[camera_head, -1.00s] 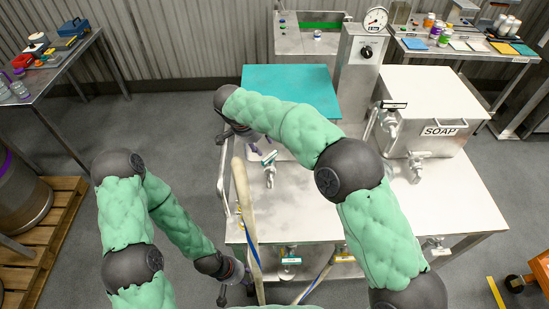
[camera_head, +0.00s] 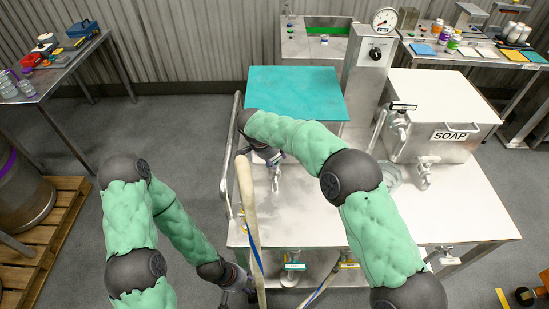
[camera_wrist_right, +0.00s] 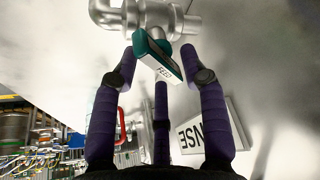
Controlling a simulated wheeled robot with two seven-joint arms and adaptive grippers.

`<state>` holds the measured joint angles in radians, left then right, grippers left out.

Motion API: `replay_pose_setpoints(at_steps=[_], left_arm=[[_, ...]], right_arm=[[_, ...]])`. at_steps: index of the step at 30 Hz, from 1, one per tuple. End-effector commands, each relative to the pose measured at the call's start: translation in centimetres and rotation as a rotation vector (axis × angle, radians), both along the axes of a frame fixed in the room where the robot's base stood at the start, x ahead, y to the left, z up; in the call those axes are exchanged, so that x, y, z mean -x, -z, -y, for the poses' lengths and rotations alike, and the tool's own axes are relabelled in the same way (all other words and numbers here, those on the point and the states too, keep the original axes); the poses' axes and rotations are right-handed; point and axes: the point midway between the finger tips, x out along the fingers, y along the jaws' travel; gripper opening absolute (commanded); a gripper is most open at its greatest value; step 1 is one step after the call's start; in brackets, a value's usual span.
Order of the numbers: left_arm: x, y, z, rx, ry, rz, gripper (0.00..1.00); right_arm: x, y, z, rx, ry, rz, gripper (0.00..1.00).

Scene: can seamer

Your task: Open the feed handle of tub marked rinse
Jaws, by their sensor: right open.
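The rinse tub has a teal lid (camera_head: 295,92) in the head view. Its sign, partly cut off to "NSE" (camera_wrist_right: 205,137), shows in the right wrist view. The teal feed handle marked FEED (camera_wrist_right: 162,62) sits on a metal valve (camera_wrist_right: 150,15) in the right wrist view. My right gripper (camera_wrist_right: 162,55) is open, with its purple fingers on either side of the handle; I cannot tell if they touch it. In the head view my right gripper (camera_head: 270,157) is partly hidden by its arm, near the tub's tap (camera_head: 277,177). My left gripper (camera_head: 250,288) is low, with its fingers barely visible.
The soap tub (camera_head: 440,118) stands to the right on the same metal table (camera_head: 440,205). A gauge column (camera_head: 372,65) stands between the tubs. A pale pole (camera_head: 247,200) rises near the table's left edge.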

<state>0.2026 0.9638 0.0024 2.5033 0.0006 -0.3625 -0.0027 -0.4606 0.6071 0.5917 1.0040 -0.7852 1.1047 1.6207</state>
Motion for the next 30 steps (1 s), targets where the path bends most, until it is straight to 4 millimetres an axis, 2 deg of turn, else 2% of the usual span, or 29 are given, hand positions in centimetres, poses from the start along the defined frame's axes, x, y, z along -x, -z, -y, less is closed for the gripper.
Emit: replay_pose_setpoints(at_steps=[3,4,8,9,20,30], left_arm=[[0.00,-0.02,0.00,0.000,0.000,0.000,0.40],[-0.01,-0.02,0.00,0.000,0.000,0.000,0.40],[-0.01,-0.02,0.00,0.000,0.000,0.000,0.40],[-0.01,-0.02,0.00,0.000,0.000,0.000,0.40],[0.00,0.09,0.00,0.000,0.000,0.000,0.40],[0.00,0.59,0.00,0.000,0.000,0.000,0.40]], right_arm=[[0.01,-0.02,-0.01,0.000,0.000,0.000,0.44],[0.01,-0.02,-0.01,0.000,0.000,0.000,0.41],[0.01,-0.02,-0.01,0.000,0.000,0.000,0.05],[0.01,-0.01,-0.01,0.000,0.000,0.000,0.00],[0.01,0.00,0.00,-0.001,-0.029,0.001,0.00],[0.00,-0.02,0.18,-0.001,-0.231,0.001,0.00]])
